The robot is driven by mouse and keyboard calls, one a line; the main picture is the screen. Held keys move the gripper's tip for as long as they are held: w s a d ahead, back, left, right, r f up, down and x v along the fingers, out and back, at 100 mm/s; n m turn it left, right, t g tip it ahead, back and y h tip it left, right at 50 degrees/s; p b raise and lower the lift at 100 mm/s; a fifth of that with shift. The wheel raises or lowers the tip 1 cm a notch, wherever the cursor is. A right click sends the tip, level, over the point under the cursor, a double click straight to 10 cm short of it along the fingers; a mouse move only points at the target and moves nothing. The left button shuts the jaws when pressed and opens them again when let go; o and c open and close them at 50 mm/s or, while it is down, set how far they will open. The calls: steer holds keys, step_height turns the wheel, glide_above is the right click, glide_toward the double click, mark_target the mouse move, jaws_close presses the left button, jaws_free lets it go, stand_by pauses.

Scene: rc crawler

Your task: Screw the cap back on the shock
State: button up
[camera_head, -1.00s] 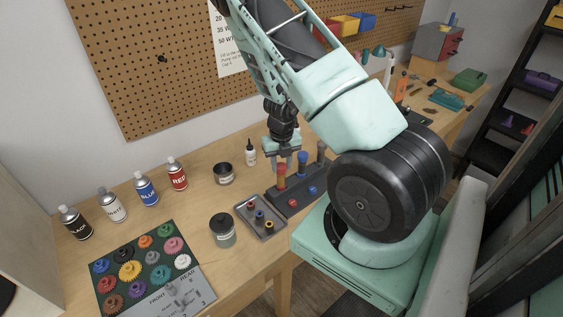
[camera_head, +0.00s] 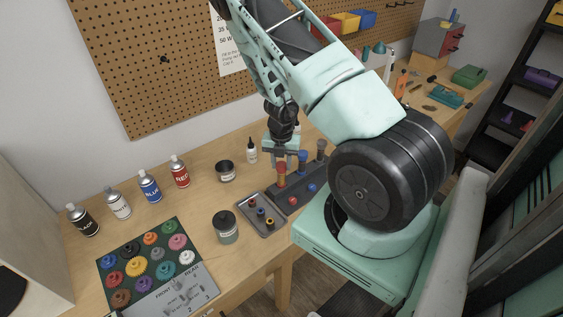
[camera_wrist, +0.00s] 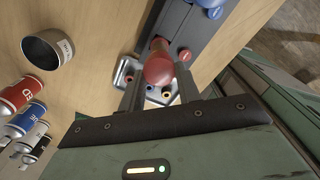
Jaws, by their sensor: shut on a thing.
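The red cap (camera_wrist: 158,70) sits between the two fingers of my gripper (camera_wrist: 160,82) in the wrist view, and the fingers are shut on it. A blue-topped shock (camera_head: 303,158) and a dark-topped one (camera_head: 321,147) stand in the same row.
A grey tray (camera_head: 249,200) with small ringed parts lies left of the stand. A dark-lidded jar (camera_head: 224,226), an open tin (camera_head: 225,171), a small white bottle (camera_head: 251,151) and several spray cans (camera_head: 150,187) stand around. A gear board (camera_head: 186,227) lies at front left.

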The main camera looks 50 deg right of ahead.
steer(key=shift+m, duration=1.1)
steer(key=m, duration=0.4)
steer(key=shift+w, duration=0.1)
steer(key=o, duration=1)
steer(key=shift+o, duration=0.2)
steer(key=shift+r, duration=2.5)
